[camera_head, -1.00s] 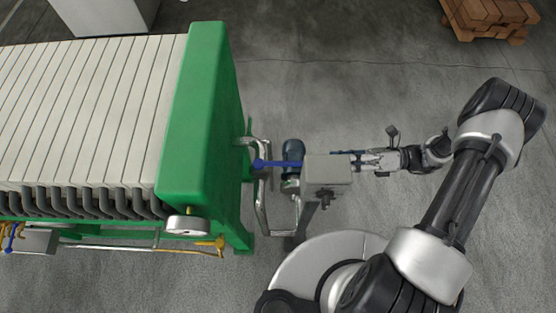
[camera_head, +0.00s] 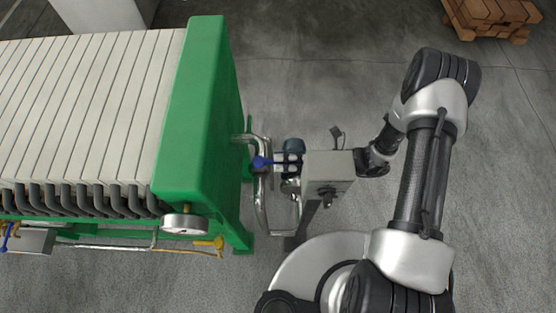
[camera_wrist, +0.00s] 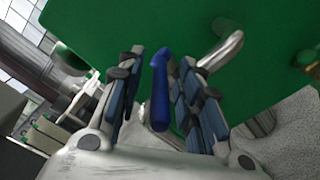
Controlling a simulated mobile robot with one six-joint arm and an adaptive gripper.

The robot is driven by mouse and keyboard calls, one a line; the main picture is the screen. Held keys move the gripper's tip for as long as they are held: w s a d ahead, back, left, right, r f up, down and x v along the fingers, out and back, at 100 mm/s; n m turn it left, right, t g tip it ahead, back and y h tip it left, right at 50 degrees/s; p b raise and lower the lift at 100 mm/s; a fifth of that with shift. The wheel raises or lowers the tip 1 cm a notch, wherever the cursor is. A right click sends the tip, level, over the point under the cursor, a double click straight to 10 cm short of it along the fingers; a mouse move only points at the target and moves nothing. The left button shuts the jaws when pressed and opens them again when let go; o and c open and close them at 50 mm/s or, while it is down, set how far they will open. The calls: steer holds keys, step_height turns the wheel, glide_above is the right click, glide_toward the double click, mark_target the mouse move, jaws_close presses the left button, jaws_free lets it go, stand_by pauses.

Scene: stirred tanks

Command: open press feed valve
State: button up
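The valve's blue lever (camera_head: 262,162) sits on the silver pipe at the right end of the green press (camera_head: 190,110). In the wrist view the blue lever (camera_wrist: 160,95) points back between the fingers of my gripper (camera_wrist: 162,60). The fingers stand apart on either side of it, with a gap visible at least on the left, so the gripper looks open around it. In the head view my fingertips (camera_head: 282,161) show just right of the lever; the grey box hides the rest of the gripper.
A grey box (camera_head: 328,168) on a stand lies over my gripper, with a dark blue motor-like part (camera_head: 294,146) beside it. Bent silver pipes (camera_head: 262,205) run close to the lever. A round gauge (camera_head: 185,224) is on the press. A pallet (camera_head: 490,18) stands far right; floor between is clear.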

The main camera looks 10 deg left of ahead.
steer(key=shift+x, duration=0.9)
steer(key=shift+c, duration=0.2)
jaws_close()
